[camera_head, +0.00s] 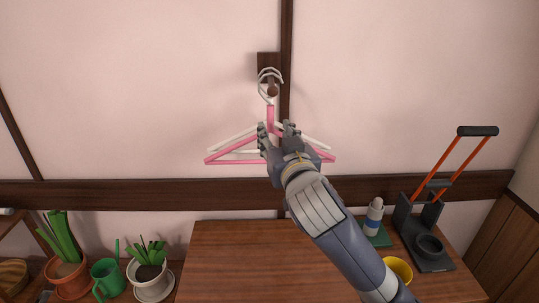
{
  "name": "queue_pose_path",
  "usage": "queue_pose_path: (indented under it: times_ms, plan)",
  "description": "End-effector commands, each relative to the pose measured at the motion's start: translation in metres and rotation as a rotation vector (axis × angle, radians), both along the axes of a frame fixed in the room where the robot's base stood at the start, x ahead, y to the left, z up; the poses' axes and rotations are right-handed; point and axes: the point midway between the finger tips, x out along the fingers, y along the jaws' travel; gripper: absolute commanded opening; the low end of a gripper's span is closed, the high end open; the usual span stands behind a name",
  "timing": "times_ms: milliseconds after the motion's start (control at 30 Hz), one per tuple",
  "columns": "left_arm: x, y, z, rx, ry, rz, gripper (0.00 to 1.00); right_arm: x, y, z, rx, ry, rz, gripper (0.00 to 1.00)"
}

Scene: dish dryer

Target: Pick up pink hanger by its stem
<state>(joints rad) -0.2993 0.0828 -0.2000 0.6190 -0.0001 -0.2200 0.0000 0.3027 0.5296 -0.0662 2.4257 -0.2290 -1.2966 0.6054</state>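A pink hanger (225,158) and a white hanger (232,138) hang together from a dark wall hook (269,68), their hooks overlapping near the peg. My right gripper (276,129) is raised in front of the hangers, its fingers around the lower part of the pink stem in the picture. The fingertips look spread apart on both sides of the stem. The gripper hides the middle of both hangers. My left gripper is not in view.
Potted plants (65,265) and a green watering can (107,278) are at lower left. A white bottle (374,213), a yellow cup (398,269) and a dark rack with orange handles (425,225) are at right.

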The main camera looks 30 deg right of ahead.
Motion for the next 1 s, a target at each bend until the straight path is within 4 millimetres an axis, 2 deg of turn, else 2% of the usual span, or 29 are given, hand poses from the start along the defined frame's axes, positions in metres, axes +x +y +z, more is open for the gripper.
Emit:
queue_pose_path:
  times_ms: [100, 267, 500, 633, 967, 1000]
  plan:
    - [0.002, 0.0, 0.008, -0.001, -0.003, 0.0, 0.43, 0.015, -0.006, 0.002, -0.002, 0.007, -0.003, 0.37]
    - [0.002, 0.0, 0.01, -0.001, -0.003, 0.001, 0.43, 0.023, -0.009, 0.002, -0.001, 0.006, -0.001, 0.37]
    - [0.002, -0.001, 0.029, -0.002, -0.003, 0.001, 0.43, 0.05, -0.025, 0.014, -0.003, 0.009, -0.004, 0.37]
    - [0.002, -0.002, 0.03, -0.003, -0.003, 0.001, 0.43, 0.064, -0.029, 0.01, -0.001, 0.008, -0.002, 0.37]
    - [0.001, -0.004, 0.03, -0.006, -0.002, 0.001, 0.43, 0.069, -0.03, 0.009, 0.0, 0.006, -0.001, 0.37]
    - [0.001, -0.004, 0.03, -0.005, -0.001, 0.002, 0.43, 0.069, -0.031, 0.009, 0.0, 0.006, -0.002, 0.28]
